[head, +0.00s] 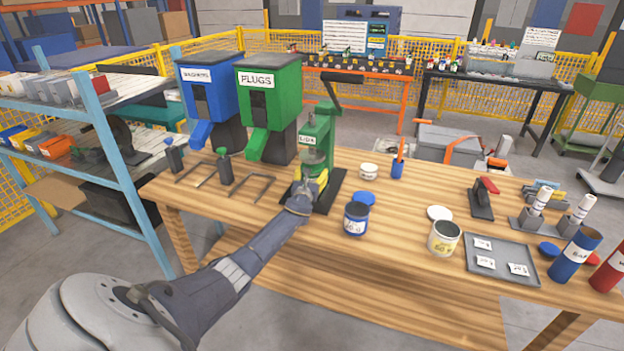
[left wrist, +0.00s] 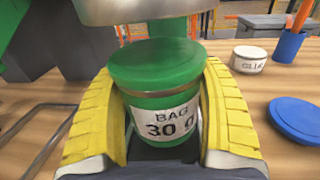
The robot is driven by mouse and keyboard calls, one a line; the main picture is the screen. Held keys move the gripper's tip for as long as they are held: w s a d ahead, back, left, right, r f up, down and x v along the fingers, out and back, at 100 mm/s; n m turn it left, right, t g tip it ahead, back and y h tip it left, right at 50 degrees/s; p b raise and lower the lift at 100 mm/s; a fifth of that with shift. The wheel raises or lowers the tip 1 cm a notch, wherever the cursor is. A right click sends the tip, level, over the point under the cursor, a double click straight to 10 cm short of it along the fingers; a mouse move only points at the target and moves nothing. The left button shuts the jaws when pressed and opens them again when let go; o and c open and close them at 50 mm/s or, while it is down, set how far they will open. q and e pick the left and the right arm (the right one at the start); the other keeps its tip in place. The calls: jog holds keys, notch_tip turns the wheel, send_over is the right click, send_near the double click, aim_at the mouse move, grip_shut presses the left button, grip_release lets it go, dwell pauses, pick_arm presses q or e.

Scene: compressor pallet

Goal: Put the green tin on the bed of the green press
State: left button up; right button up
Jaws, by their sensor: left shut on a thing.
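The green tin (left wrist: 152,92) has a green lid and a white label reading "BAG 30 g". In the left wrist view it stands upright between the yellow fingers of my left gripper (left wrist: 160,125), which is shut on it. In the head view my left gripper (head: 313,187) is at the front of the green press (head: 318,140), low by its base, and mostly hides the tin. A grey press part (left wrist: 145,10) is just above the lid in the left wrist view. I cannot tell whether the tin touches the bed. My right gripper is not seen.
A blue open tin (head: 356,219) and blue lid (head: 364,198) are right of the press. A white tin (head: 443,239) and grey tray (head: 502,262) are farther right. The plugs dispenser (head: 270,95) stands behind left. Wire brackets (head: 250,188) lie left. Bare tabletop (head: 400,205) lies between.

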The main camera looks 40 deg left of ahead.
pick_arm(q)
jog(key=shift+f, duration=1)
jog(key=shift+f, duration=0.1)
jog(key=o, duration=1.2)
jog(key=shift+o, duration=0.2)
jog(key=v, duration=1.2)
